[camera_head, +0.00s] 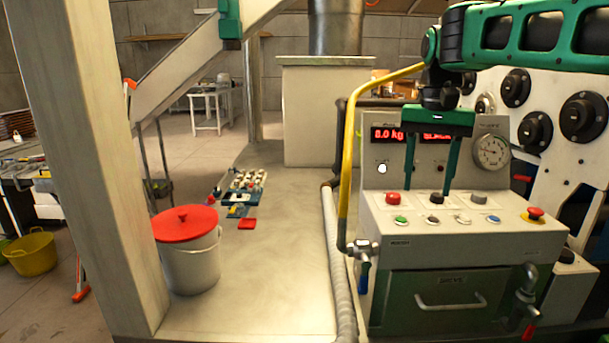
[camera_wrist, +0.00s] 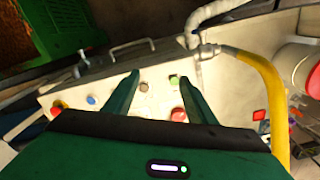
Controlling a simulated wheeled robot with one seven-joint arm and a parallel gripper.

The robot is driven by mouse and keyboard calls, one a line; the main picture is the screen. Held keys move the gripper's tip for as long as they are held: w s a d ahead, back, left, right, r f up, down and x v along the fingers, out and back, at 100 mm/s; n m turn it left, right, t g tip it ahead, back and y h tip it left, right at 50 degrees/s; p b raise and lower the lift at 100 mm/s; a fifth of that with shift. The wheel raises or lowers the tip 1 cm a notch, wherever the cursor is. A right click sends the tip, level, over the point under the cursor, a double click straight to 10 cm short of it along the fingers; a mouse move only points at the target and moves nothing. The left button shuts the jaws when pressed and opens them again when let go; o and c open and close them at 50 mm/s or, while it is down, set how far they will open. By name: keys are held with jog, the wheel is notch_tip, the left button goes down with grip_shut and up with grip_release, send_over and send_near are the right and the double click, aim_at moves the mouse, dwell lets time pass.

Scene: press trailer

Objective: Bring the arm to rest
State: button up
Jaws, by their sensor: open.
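My gripper (camera_head: 429,160) is green with two long fingers pointing down. It hangs in front of the control box (camera_head: 478,243), above its button panel. The fingers are spread apart with nothing between them. I cannot tell whether the fingertips touch the panel. My arm (camera_head: 535,40) reaches in from the upper right.
A yellow pipe (camera_head: 350,160) rises close left of the gripper. A gauge (camera_head: 491,151) and red displays (camera_head: 387,134) stand behind it. A red emergency button (camera_head: 535,213) is at the panel's right. A white bucket (camera_head: 192,262) with a red lid stands left.

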jog(key=s+d+f+m, duration=0.1)
jog(key=s+d+f, duration=0.3)
jog(key=s+d, duration=0.3)
jog(key=s+d+f, duration=0.5)
jog(key=s+d, duration=0.1)
jog(key=s, duration=0.2)
jog(key=s+d+f, duration=0.2)
jog(key=s+f, duration=0.9)
jog(key=s, duration=0.4)
jog(key=shift+s+d+f+m, duration=0.2)
jog(key=shift+s+d+m, duration=0.1)
jog(key=shift+s+d, duration=0.1)
jog(key=shift+w+f, duration=0.2)
jog(key=shift+w, duration=0.45)
